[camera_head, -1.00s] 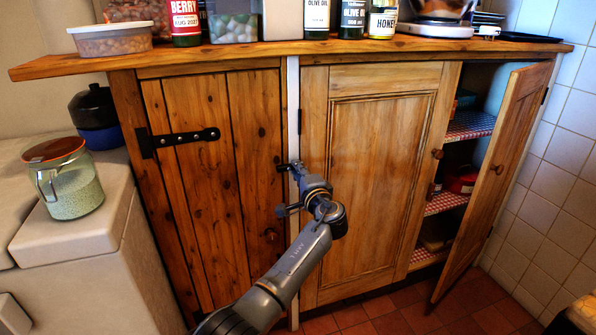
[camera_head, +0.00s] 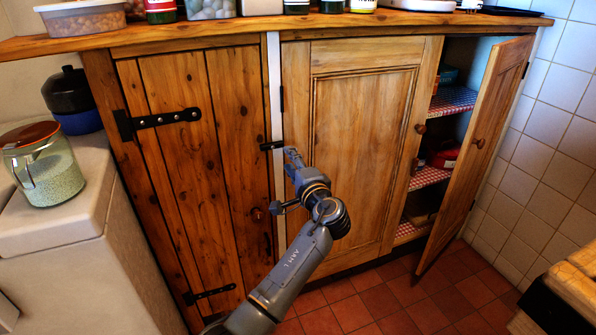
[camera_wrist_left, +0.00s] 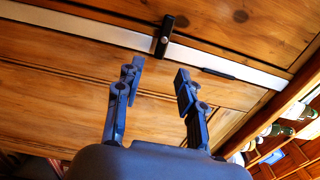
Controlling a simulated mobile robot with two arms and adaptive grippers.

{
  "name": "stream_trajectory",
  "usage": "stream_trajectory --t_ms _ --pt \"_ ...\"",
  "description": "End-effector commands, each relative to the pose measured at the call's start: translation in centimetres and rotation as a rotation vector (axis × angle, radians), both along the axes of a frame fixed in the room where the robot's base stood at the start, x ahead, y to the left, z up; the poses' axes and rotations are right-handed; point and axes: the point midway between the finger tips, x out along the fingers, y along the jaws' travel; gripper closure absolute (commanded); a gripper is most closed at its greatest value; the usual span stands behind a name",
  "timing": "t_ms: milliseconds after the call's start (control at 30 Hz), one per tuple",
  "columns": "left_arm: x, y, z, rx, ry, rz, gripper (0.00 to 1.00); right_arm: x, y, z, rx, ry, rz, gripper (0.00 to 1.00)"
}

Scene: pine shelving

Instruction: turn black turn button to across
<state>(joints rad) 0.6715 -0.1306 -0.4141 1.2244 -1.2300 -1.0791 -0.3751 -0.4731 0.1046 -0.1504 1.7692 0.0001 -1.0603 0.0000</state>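The black turn button (camera_head: 271,146) is a small dark bar on the white strip (camera_head: 275,90) between the plank door (camera_head: 190,160) and the panelled door (camera_head: 363,150). It lies across the strip, roughly level. The left wrist view also shows the button (camera_wrist_left: 165,37) crossing the pale strip, with a bright screw in it. My left gripper (camera_head: 283,180) is in front of the strip, just below the button in the head view. My right gripper is out of view.
The right-hand cabinet door (camera_head: 478,150) stands open, showing shelves with checked lining. A worktop (camera_head: 220,33) carrying jars and bottles overhangs the doors. A glass jar (camera_head: 45,165) and dark pot (camera_head: 72,100) stand at the left. Tiled floor (camera_head: 380,300) is clear.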

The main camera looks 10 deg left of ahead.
Motion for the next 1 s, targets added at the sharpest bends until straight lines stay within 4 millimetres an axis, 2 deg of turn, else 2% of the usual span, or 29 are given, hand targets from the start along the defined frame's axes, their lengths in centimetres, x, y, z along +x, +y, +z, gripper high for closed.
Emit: stream_trajectory --t_ms 100,300,667,733,767,867,967,1000 --pt "-2.0 -1.4 -0.1 -0.003 0.001 -0.003 0.61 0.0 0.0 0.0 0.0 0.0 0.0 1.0" --pt "-3.7 -2.6 0.0 -0.001 0.001 -0.002 0.61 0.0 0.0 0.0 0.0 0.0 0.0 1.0" --pt "-3.9 -2.7 0.0 0.0 0.0 -0.002 0.61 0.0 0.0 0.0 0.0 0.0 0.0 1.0" --pt "-4.0 -2.6 -0.5 -0.007 0.007 -0.002 0.61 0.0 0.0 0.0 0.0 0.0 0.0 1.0" --pt "-4.1 -2.5 -1.0 -0.016 0.015 -0.003 0.61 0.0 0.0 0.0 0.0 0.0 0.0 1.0" --pt "-4.9 -1.6 -4.7 -0.08 0.067 -0.006 0.61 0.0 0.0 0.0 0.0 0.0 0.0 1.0" --pt "-6.7 -0.5 -10.7 -0.2 0.148 -0.008 0.61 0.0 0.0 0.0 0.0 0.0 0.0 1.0" --pt "-7.8 0.1 -13.5 -0.259 0.187 -0.005 0.61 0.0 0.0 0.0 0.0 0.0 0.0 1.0"
